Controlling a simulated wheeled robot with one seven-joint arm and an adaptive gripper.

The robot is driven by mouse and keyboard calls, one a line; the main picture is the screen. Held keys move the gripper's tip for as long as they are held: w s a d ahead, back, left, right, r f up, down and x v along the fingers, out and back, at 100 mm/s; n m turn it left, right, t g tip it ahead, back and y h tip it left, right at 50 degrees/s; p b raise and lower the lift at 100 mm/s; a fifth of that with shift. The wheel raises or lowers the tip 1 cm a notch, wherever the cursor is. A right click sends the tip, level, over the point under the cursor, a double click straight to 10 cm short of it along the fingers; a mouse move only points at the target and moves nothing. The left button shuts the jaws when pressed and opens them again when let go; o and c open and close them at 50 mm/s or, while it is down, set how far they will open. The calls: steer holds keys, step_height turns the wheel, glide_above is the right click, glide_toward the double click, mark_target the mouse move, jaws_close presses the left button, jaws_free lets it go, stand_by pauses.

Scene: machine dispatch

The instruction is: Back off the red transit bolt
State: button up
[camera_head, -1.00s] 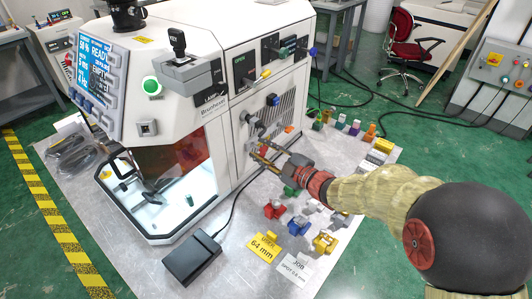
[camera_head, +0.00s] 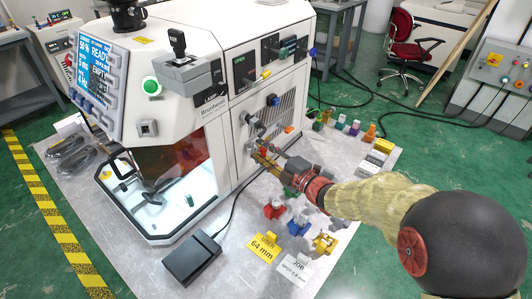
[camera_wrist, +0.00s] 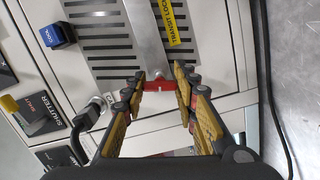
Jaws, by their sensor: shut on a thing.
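The red transit bolt (camera_wrist: 157,86) shows in the wrist view as a red bar with a grey shaft, at the lower end of a metal strap (camera_wrist: 146,38) on the machine's vented side panel. A yellow "TRANSIT LOCK" label (camera_wrist: 167,22) is beside the strap. My gripper (camera_wrist: 161,80) is shut on the bolt, with one yellow-padded finger at each end of the red bar. In the head view my gripper (camera_head: 262,155) is at the machine's side; its fingers mostly hide the bolt there.
The white machine (camera_head: 212,112) stands on a metal table (camera_head: 120,222). A blue COOL knob (camera_wrist: 56,34) and a SHUTTER switch (camera_wrist: 38,115) are left of my fingers in the wrist view. Coloured fixtures (camera_head: 298,227) and a black pedal (camera_head: 192,258) lie on the table.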

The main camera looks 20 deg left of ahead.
steer(key=n, duration=0.3)
steer(key=shift+n+y, duration=0.3)
steer(key=shift+n, duration=0.1)
steer(key=shift+r+n, duration=0.1)
steer(key=shift+n, duration=0.4)
steer(key=shift+n+y, duration=0.3)
steer(key=shift+n, duration=2.3)
